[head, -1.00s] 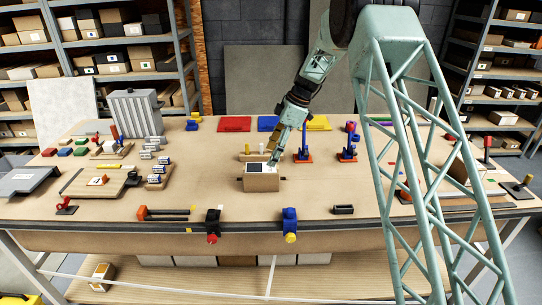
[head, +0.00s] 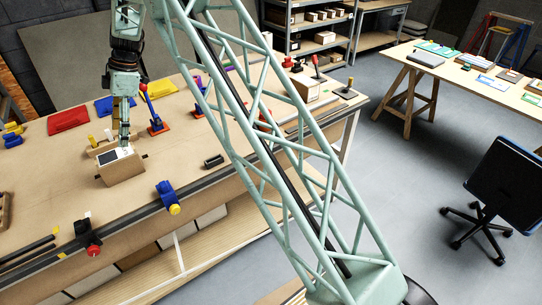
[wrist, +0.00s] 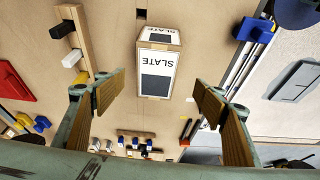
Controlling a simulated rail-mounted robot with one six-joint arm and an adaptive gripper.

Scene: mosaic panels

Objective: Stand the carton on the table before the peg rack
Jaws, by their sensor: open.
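The carton (head: 122,173) is a brown box on the table. Its upper face carries a white label with a dark square. In the wrist view the carton (wrist: 155,84) shows the word SLATE on two faces. The peg rack (head: 101,147), a wooden piece with a yellow peg, is just behind the carton in the head view and partly hidden. In the wrist view the peg rack (wrist: 83,38) has white, black and yellow pegs. My gripper (head: 124,141) is over the carton, pointing down. Its fingers (wrist: 158,95) are apart, with nothing held between them.
Blue clamp (head: 166,191) and red clamp (head: 88,236) sit at the table's front edge. A black block (head: 213,162) lies right of the carton. Red (head: 69,120) and blue (head: 104,106) trays lie behind. A blue-and-red upright tool (head: 153,115) stands right of the rack.

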